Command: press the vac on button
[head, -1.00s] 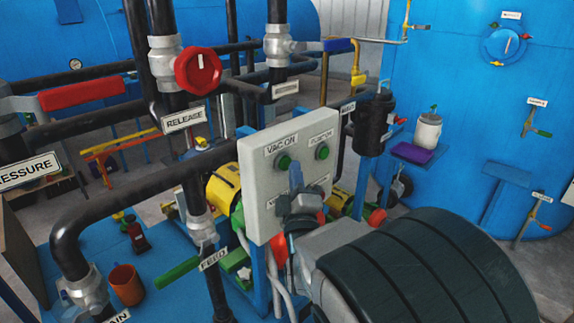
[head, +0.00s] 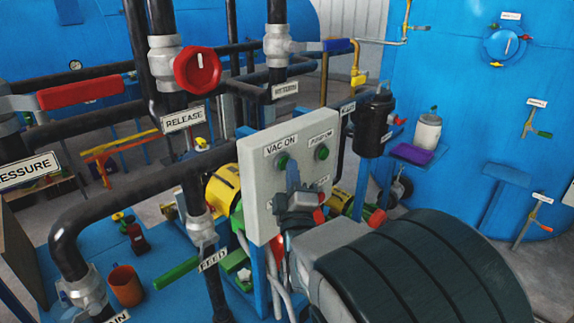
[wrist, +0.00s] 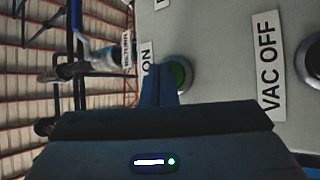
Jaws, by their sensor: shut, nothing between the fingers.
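The VAC ON button (head: 283,162) is a round green button in a dark ring, under its label on the grey-white control panel (head: 259,185). My gripper (head: 292,168) is shut, with nothing in it. Its blue fingertips are right at the button's lower right edge and partly cover it in the head view. In the wrist view the fingers (wrist: 157,84) stand in front of the left side of the green button (wrist: 180,74). I cannot tell whether they touch it. The VAC OFF label (wrist: 268,65) shows to the right there.
Another green button (head: 321,153) sits to the right on the same panel. My wrist hides the lower panel. A red valve wheel (head: 197,70) and black pipes stand to the left. A black cylinder (head: 373,124) hangs on the right, behind the panel.

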